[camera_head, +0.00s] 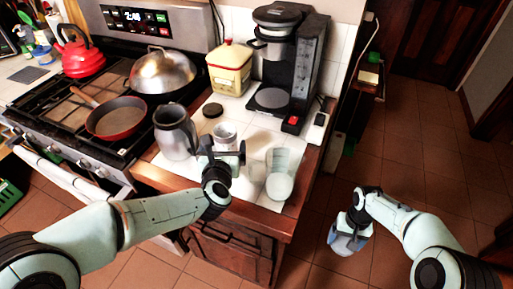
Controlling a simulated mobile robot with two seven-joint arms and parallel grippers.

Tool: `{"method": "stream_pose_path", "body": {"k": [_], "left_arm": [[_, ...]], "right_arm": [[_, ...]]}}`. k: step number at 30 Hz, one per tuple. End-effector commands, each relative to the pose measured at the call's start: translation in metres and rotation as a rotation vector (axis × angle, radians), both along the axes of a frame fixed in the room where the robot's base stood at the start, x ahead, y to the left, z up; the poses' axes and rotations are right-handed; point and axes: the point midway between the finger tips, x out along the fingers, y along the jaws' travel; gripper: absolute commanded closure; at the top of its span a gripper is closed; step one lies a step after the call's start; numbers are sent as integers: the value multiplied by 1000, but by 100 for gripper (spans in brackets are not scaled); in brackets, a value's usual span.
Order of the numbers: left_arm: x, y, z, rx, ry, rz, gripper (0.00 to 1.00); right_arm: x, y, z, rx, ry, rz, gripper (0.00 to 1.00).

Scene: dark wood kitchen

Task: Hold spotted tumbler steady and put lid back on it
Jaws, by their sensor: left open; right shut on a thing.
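A small pale cup with faint markings (226,132), which looks like the spotted tumbler, stands on the white-tiled counter top. My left gripper (224,152) is open just in front of it and hides its lower part; I cannot tell whether they touch. A dark round disc (212,110), possibly a lid, lies flat behind and left of the cup. My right gripper (354,222) is low at the right, beyond the counter's edge and over the floor. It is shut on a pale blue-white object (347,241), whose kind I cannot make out.
A clear glass (279,178) stands near the counter's front right, and a grey metal pitcher (175,133) stands left of the cup. A coffee maker (287,68) and a yellow canister (230,70) stand behind. The stove is at left; open tiled floor lies right.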

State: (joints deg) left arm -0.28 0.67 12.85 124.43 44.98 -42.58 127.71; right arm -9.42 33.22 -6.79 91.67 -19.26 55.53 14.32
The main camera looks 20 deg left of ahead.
Motion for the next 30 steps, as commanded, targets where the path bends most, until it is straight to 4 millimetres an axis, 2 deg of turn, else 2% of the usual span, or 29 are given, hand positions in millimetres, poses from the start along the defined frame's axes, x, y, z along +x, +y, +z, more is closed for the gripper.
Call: {"method": "stream_pose_path", "body": {"k": [8,18,29,30], "left_arm": [[3,1,-1,0,1,1,2],[43,12,-14,0,2,2,2],[46,12,-15,0,1,1,2],[46,12,-15,0,1,1,6]], "right_arm": [[0,0,0,0,0,0,47],[1,0,6,0,-2,0,47],[1,0,6,0,-2,0,47],[1,0,6,0,-2,0,47]]}}
